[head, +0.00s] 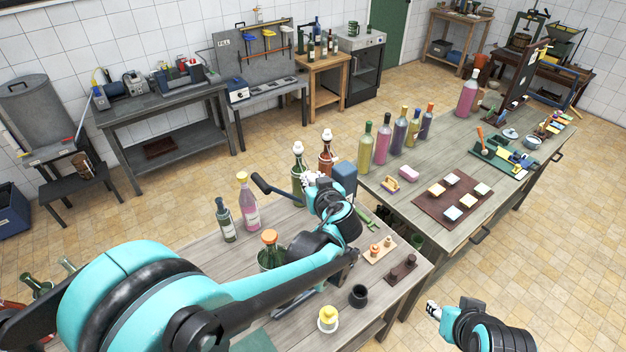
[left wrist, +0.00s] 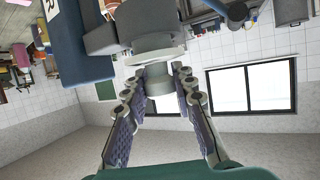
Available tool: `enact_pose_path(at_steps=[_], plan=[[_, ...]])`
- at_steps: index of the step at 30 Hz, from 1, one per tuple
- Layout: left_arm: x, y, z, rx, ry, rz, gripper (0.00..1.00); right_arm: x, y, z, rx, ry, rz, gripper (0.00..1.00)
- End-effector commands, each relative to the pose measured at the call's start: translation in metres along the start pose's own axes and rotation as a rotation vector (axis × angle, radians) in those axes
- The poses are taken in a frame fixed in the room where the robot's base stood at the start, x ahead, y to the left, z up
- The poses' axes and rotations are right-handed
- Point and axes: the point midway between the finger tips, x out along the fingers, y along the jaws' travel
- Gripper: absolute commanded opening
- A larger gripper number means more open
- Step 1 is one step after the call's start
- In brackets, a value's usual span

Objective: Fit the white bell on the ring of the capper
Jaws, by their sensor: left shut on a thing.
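My left gripper (head: 311,181) is at the capper (head: 344,177), a blue upright body with a black crank on the near table. In the left wrist view its fingers (left wrist: 160,72) are shut on the white bell (left wrist: 160,84), which shows as a pale grey-white cylinder. A pale flange (left wrist: 155,57) lies across its end, close against the grey ring part (left wrist: 150,22) of the capper. I cannot tell if the bell is seated there. The capper's blue body (left wrist: 80,45) stands beside it. My right gripper (head: 433,310) is off the table at lower right, empty, its finger gap unclear.
Bottles with white tops (head: 298,168) stand close behind the left gripper. A black cup (head: 358,296), a yellow-and-white piece (head: 327,319) and a small peg board (head: 380,250) are on the near table. The second table (head: 400,190) holds bottles and a brown tray.

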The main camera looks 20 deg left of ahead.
Motion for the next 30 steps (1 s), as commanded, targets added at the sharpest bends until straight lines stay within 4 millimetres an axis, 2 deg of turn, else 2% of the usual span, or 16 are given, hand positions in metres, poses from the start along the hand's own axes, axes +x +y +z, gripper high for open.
enact_pose_path(at_steps=[15, 16, 18, 27, 30], plan=[[0.005, 0.0, 0.013, 0.0, 0.0, 0.0, 0.0, 0.011, 0.0, 0.007, 0.0, 0.0, 0.0, 0.4], [0.005, 0.0, 0.012, 0.0, 0.0, 0.0, 0.31, 0.01, 0.0, 0.007, 0.0, 0.0, 0.0, 0.4], [0.005, 0.0, 0.012, 0.0, 0.0, 0.0, 0.49, 0.009, 0.0, 0.007, 0.0, 0.0, 0.0, 0.4], [0.004, 0.0, 0.012, 0.0, 0.0, 0.0, 0.5, 0.009, 0.0, 0.007, 0.0, 0.0, 0.0, 0.4], [-0.002, 0.0, 0.012, 0.0, 0.0, 0.001, 0.5, 0.009, 0.0, 0.007, 0.0, 0.0, 0.0, 0.4]])
